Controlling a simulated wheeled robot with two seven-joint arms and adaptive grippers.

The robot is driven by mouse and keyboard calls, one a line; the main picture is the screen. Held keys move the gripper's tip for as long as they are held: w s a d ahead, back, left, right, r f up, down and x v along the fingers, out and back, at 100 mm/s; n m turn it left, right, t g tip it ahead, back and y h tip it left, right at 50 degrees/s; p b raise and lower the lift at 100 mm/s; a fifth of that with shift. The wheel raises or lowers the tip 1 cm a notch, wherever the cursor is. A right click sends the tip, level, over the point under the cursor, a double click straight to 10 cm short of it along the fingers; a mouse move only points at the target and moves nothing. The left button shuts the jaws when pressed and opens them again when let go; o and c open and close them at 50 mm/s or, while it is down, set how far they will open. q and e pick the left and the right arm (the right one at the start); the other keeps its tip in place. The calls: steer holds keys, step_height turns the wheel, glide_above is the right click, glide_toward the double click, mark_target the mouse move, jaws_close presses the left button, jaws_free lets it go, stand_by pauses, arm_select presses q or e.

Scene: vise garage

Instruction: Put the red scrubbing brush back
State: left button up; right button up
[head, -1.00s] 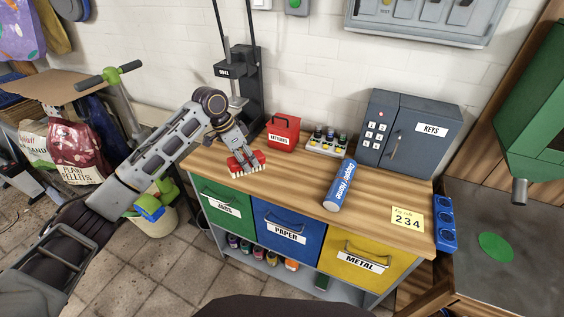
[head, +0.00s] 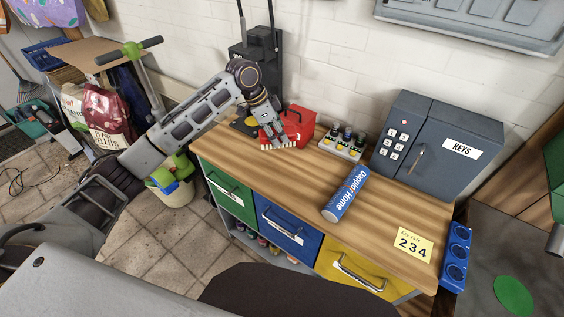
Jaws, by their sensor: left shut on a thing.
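The red scrubbing brush (head: 266,138) is in my left gripper (head: 271,131), near the back left of the wooden worktop (head: 300,172). Its pale bristles face down, close to the worktop; I cannot tell if they touch it. The gripper is shut on the brush and hides much of its red body. A red box (head: 303,121) with a handle stands right behind and beside the brush; brush and box overlap in the view. My right gripper is not in view.
A bottle rack (head: 342,146), a blue can lying down (head: 345,194), a grey key safe (head: 440,140) and a yellow note (head: 414,245) are on the worktop. A black stand (head: 256,68) is behind my gripper. The worktop's front middle is clear.

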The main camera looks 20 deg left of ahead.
arm_select(q)
steer(key=shift+a, duration=0.1)
steer(key=shift+f, duration=2.5)
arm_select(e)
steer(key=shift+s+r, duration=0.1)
arm_select(q)
steer(key=shift+f, duration=2.5)
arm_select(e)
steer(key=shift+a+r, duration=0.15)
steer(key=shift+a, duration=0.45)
arm_select(q)
steer(key=shift+f+p, duration=0.1)
steer(key=shift+p, duration=0.2)
